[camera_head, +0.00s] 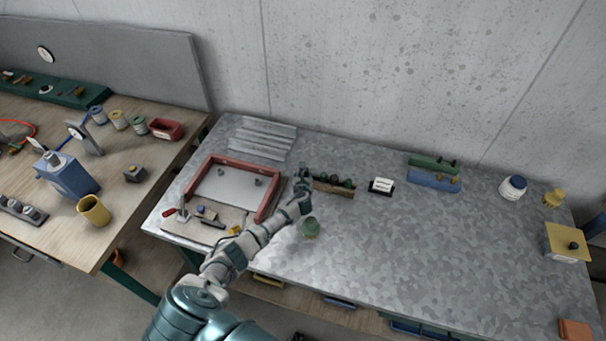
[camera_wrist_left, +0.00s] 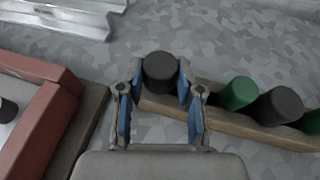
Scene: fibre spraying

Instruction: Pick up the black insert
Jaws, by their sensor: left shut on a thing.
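A black insert (camera_wrist_left: 160,70) stands upright between the fingertips of my left gripper (camera_wrist_left: 160,78) in the left wrist view. The gripper is shut on it, at the left end of a wooden rack (camera_wrist_left: 215,119). I cannot tell whether the insert is clear of the rack. The rack also holds a green insert (camera_wrist_left: 239,93), a second black insert (camera_wrist_left: 278,105) and another green one (camera_wrist_left: 312,121). In the head view my left gripper (camera_head: 302,180) is at the rack's left end (camera_head: 334,191) and hides the held insert. My right gripper is not in view.
A red frame (camera_head: 268,200) lies left of the gripper, with small tools in front.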

